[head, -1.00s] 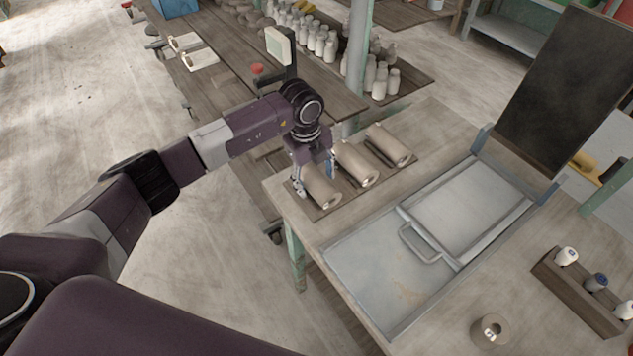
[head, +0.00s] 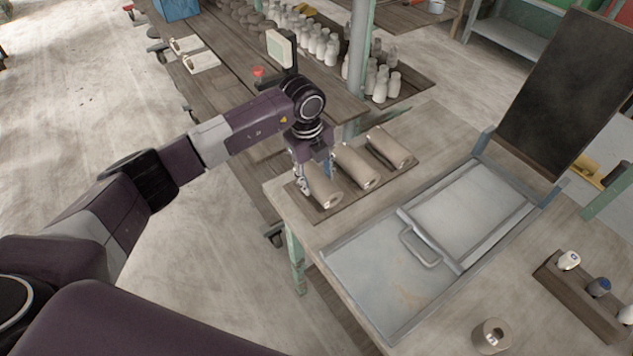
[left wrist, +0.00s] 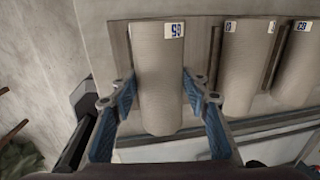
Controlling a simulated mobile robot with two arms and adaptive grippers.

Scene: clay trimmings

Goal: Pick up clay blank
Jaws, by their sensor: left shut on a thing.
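Three grey-brown clay blanks, lying cylinders with small white labels, are on a wooden board at the table's left corner. My left gripper (head: 316,180) is shut on the nearest clay blank (head: 324,190), at the left end of the row. In the left wrist view this blank (left wrist: 158,75) lies between the blue finger pads (left wrist: 163,105), one on each side. The middle blank (head: 356,165) and the far blank (head: 388,147) lie beside it, apart from the gripper. I cannot tell whether the held blank is clear of the board. My right gripper is not in view.
The board (head: 407,169) has dividers between the blanks. A metal tray with a handle (head: 357,266) lies to the right. A dark upright panel (head: 565,85) stands behind it. A short clay cylinder (head: 490,336) and a rack with bottles (head: 577,298) are at the near right.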

